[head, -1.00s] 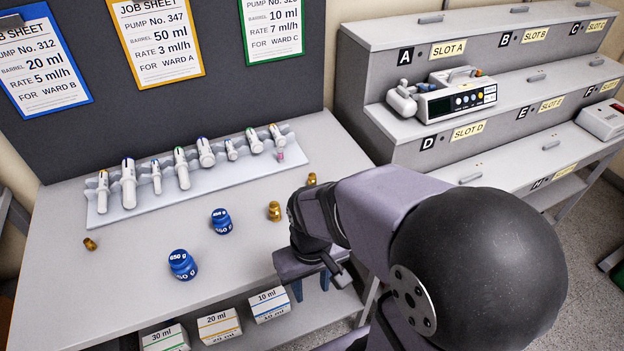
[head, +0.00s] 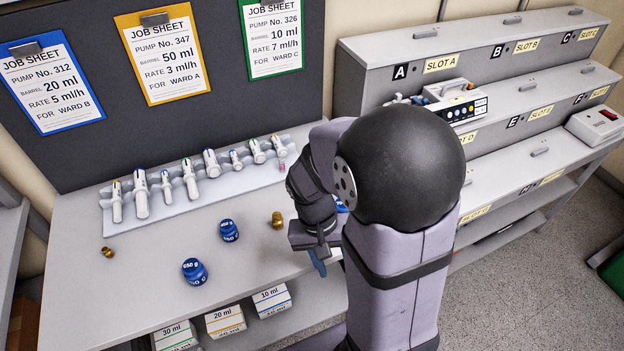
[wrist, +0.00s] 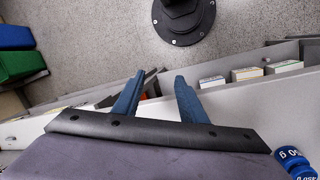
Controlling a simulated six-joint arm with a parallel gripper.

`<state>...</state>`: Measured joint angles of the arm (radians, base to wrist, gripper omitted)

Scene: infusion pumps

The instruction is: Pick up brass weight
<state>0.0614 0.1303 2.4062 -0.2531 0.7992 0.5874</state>
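A brass weight (head: 277,220) stands upright on the grey bench, just left of my arm in the head view. A smaller brass piece (head: 107,252) lies on its side at the bench's left. My gripper (head: 320,262) is near the bench's front edge, to the right of and nearer than the upright brass weight. In the wrist view, my gripper (wrist: 158,96) has its two blue fingers apart with nothing between them. No brass weight shows in the wrist view.
Two blue weights (head: 194,271) (head: 228,230) stand left of my gripper. A white rack (head: 200,195) of syringes runs along the back. Labelled boxes (head: 271,300) sit below the bench. A slotted shelf (head: 520,100) with pumps stands at right.

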